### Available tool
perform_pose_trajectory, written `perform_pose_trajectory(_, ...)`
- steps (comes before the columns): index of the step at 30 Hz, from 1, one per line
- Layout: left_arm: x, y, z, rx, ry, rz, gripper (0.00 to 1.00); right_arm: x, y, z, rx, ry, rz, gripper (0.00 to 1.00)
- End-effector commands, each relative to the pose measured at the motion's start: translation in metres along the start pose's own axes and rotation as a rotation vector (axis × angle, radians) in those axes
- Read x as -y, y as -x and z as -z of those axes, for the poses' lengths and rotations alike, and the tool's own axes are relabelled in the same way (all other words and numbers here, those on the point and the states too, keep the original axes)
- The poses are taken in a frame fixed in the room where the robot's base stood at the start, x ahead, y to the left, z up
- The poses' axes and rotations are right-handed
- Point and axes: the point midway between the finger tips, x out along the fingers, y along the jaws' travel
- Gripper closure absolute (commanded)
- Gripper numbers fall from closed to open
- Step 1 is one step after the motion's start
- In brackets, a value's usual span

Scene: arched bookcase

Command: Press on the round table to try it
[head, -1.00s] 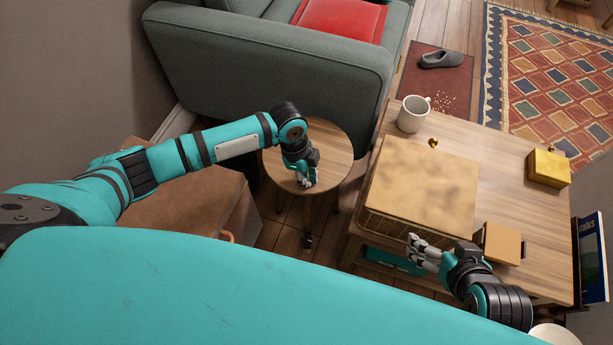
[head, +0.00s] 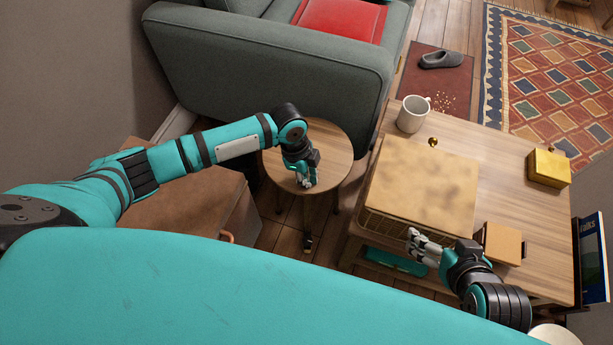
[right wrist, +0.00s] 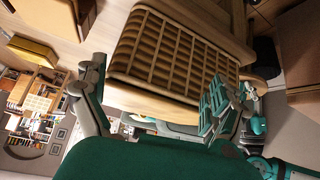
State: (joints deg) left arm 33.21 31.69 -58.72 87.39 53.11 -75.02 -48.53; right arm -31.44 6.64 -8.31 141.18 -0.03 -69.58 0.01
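The round table (head: 334,141) is a small wooden table with slim legs, beside the grey sofa in the head view. My left gripper (head: 307,185) points down at the near middle of its top. The fingertips are at or very close to the surface; I cannot tell for sure whether they touch. The left fingers sit close together and hold nothing that I can see, but their exact opening is unclear. My right gripper (head: 424,246) is at the near edge of a lidded woven box (head: 422,178). In the right wrist view its fingers (right wrist: 150,98) are spread apart, with the box beyond them.
The box stands on a wooden table (head: 498,182) with a white mug (head: 412,114), a gold box (head: 548,168) and a small tan box (head: 503,243). The grey sofa (head: 270,65) stands behind the round table. A brown leather seat (head: 185,212) lies below my left arm.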

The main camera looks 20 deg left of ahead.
Motion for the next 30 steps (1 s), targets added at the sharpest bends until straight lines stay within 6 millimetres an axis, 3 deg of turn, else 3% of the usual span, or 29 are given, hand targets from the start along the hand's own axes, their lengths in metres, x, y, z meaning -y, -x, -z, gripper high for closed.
perform_pose_trajectory(5,-0.004,0.000,0.000,0.003,0.001,-0.010,1.00,0.000,0.005,0.000,0.021,0.003,0.002,0.05)
perform_pose_trajectory(27,-0.001,0.024,0.005,0.001,0.000,-0.003,1.00,-0.009,0.043,-0.067,0.385,-0.010,-0.019,0.05)
perform_pose_trajectory(30,-0.001,0.029,0.006,0.001,0.000,-0.003,1.00,-0.009,0.033,-0.070,0.392,-0.010,-0.017,0.05)
